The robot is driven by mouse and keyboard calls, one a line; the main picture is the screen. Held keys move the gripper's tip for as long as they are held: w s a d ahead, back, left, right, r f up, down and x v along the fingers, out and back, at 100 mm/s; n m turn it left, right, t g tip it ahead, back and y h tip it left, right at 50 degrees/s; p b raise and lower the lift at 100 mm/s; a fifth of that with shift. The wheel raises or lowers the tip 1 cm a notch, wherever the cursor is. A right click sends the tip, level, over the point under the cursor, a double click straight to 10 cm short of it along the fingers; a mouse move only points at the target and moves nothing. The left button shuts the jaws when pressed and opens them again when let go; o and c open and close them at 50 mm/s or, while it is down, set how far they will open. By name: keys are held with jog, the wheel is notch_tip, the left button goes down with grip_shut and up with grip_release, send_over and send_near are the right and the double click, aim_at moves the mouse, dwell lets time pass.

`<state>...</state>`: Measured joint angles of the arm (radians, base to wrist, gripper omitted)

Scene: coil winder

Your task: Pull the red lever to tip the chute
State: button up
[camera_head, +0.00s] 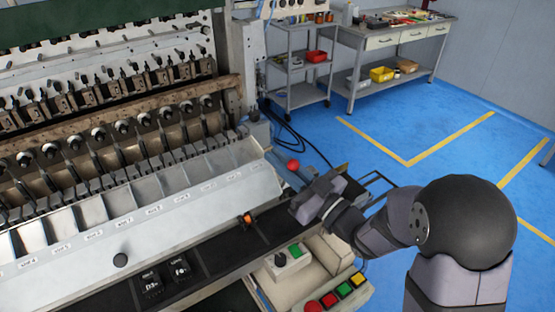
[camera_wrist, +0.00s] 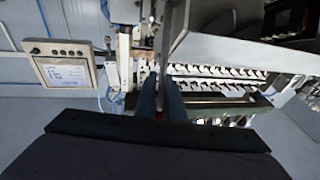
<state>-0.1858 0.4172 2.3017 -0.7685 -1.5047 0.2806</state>
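The red lever's round red knob (camera_head: 292,164) shows at the right end of the winder in the head view. Its shaft is mostly hidden. The pale sloped chute (camera_head: 140,230), with a row of labelled compartments, runs along the front of the machine to the left of the knob. My gripper (camera_head: 312,198) is just below and to the right of the knob in the head view; I cannot tell whether they touch. In the wrist view the two dark fingers of my gripper (camera_wrist: 160,95) stand apart with a narrow gap. A small reddish patch shows low between them, too small to identify.
A dark rail with an orange-lit knob (camera_head: 247,218) runs below the chute. A control box with coloured buttons (camera_head: 337,293) stands below my arm. A grey cart (camera_head: 297,75) and a workbench (camera_head: 392,38) stand behind. The blue floor at right is clear.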

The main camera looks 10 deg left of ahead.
jog(key=o, duration=0.4)
jog(key=shift+d+r+y, duration=0.2)
jog(key=shift+r+y, duration=0.1)
jog(key=shift+r, duration=0.65)
jog(key=shift+c, duration=0.2)
jog(key=b+v, duration=0.2)
jog(key=v, duration=0.6)
jog(key=shift+s+a, duration=0.15)
jog(key=shift+s, duration=0.05)
jog(key=shift+r, duration=0.1)
